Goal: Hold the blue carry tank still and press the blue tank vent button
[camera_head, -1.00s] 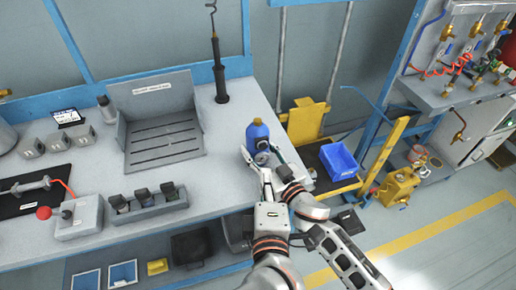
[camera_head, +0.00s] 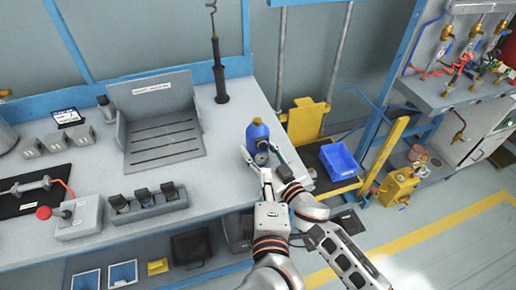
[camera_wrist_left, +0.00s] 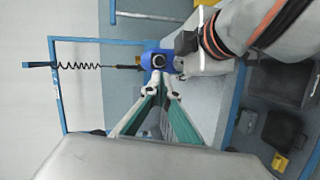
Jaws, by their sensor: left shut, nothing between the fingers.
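The blue carry tank (camera_head: 257,134) stands upright near the right end of the bench, with a round fitting on its near side. In the left wrist view the tank (camera_wrist_left: 150,55) is just beyond my left fingertips, its dark round fitting facing me. My left gripper (camera_head: 265,168) is in front of the tank; its fingers (camera_wrist_left: 159,87) converge, shut and empty. Whether they touch the tank I cannot tell. My right gripper (camera_head: 287,170) is close beside the tank on the right; its fingers are largely hidden. I cannot make out the vent button for certain.
A grey tray stand (camera_head: 165,145) and an upright black tool (camera_head: 220,80) are left of the tank. A box with several dark-topped items (camera_head: 148,206) sits near the front edge. A blue bin (camera_head: 340,160) and a yellow post (camera_head: 384,155) stand to the right.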

